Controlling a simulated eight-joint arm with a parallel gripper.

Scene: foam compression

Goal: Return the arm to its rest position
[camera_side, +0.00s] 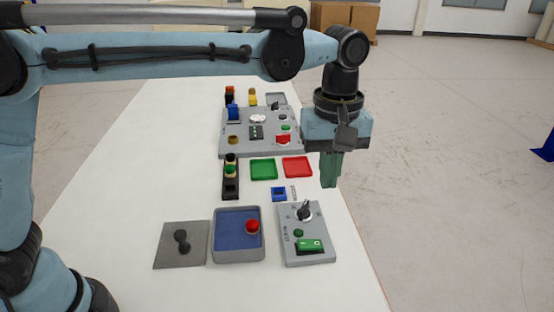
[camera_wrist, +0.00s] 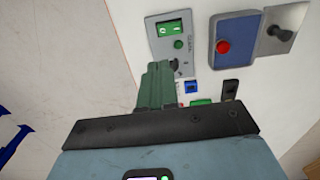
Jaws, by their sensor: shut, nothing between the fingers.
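My gripper (camera_side: 330,168) hangs pointing down at the right edge of the white table (camera_side: 130,185) in the side view. Its green fingers are shut together with nothing between them. It is above the table and apart from the things on it. In the wrist view the shut fingers (camera_wrist: 156,85) point toward a grey panel (camera_wrist: 168,42) with a green switch and a dark knob. The same panel (camera_side: 316,258) stands at the near right of the table in the side view. My fingers hide part of the table in the wrist view.
A blue tray (camera_side: 228,246) with a red knob and a grey plate (camera_side: 168,252) with a black knob lie at the near side. Green (camera_side: 263,169) and red (camera_side: 297,167) trays lie mid-table. A larger grey board (camera_side: 232,146) with several parts stands behind.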

